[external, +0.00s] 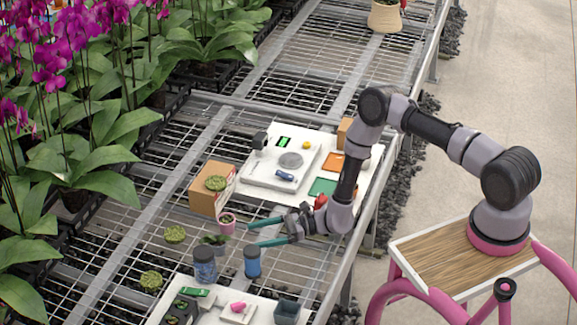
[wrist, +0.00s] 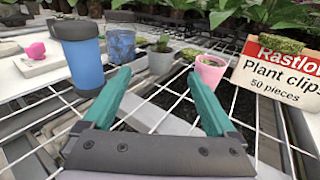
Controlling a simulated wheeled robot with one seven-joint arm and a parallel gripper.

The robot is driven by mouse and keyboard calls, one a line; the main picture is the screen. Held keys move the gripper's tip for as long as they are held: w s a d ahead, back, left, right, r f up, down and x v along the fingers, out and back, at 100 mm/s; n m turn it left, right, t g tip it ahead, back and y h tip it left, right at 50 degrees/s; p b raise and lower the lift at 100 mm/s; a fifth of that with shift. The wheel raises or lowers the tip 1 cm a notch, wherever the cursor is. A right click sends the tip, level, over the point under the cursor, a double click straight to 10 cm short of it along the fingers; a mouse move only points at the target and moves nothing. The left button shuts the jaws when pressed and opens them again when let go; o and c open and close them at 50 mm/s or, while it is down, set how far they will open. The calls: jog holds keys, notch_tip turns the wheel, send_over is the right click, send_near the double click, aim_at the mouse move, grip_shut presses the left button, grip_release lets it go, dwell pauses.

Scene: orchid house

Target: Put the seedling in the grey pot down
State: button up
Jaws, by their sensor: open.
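The grey pot (wrist: 160,63) with a small green seedling (wrist: 162,44) stands upright on the wire mesh bench in the wrist view. In the external view the seedling (external: 213,239) shows, with its pot partly hidden behind the blue cups. My gripper (external: 254,234) is open and empty, its two teal fingers held low over the bench and pointing towards the pot. In the wrist view the pot is just beyond and between the fingertips (wrist: 158,73), and I see no finger closed on it.
A blue tumbler (external: 252,263) and a blue patterned cup (external: 205,266) stand close by. A pink pot (external: 227,226) and a Plant clips box (external: 203,192) are on the other side. White boards (external: 258,187) carry tools. Moss clumps (external: 174,234) lie on the mesh.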

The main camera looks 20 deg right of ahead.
jog(key=w+d+r+n+g, duration=0.1)
jog(key=d+r+n+g, duration=0.15)
jog(key=r, duration=0.65)
jog(key=w+d+r+n+g, duration=0.15)
jog(key=r+n, duration=0.25)
jog(key=r, duration=0.5)
jog(key=s+d+r+n+g+h, duration=0.1)
jog(key=s+d+r+n+h, duration=0.2)
jog(key=r, duration=0.5)
jog(key=s+d+r+n+g+h, duration=0.1)
jog(key=d+r+n, duration=0.2)
jog(key=d+r, duration=0.3)
jog(key=s+d+r+n+t+h, duration=0.1)
jog(key=s+d+r+t+h, duration=0.2)
jog(key=s+d+r, duration=0.4)
jog(key=s+d+r+n+t+h, duration=0.1)
jog(key=s+d+r+t+h, duration=0.2)
jog(key=d, duration=1)
jog(key=s+d+r+n+t+h, duration=0.1)
jog(key=s+d+r+t+h, duration=0.2)
jog(key=s+d+r, duration=0.7)
jog(key=shift+s+d+r+t+h, duration=0.3)
jog(key=shift+d+r+t+h, duration=0.1)
jog(key=shift+h, duration=0.6)
